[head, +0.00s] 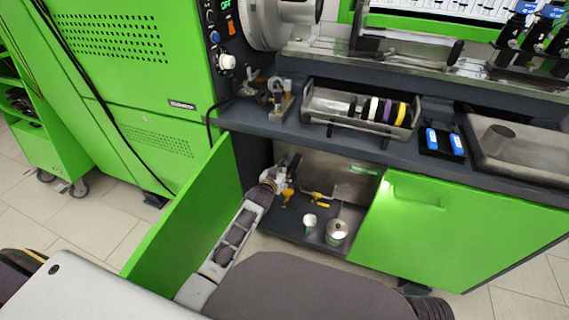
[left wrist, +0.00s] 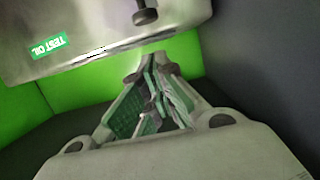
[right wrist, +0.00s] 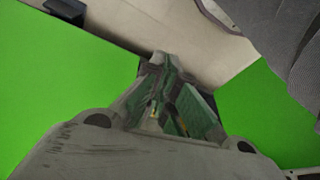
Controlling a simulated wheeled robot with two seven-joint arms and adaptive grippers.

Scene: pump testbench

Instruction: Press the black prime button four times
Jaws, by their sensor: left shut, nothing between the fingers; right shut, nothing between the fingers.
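My left arm reaches into the open lower cabinet in the head view, with its gripper (head: 288,176) in front of the metal tank (head: 345,184). In the left wrist view the left gripper (left wrist: 153,68) is shut and empty. Above its fingertips there, a dark round-ended knob (left wrist: 145,14) stands out from the tank with the green TEST OIL label (left wrist: 48,46). It looks like the black prime button, but I cannot be sure. A gap shows between it and the fingertips. My right gripper (right wrist: 163,68) is shut and empty in the right wrist view; I cannot make it out in the head view.
An open green door (head: 180,215) stands left of my left arm, and a shut green door (head: 455,225) is at right. Two cans (head: 337,233) stand on the cabinet floor near yellow-handled fittings (head: 320,195). The bench top above holds a tray of coloured rings (head: 350,124).

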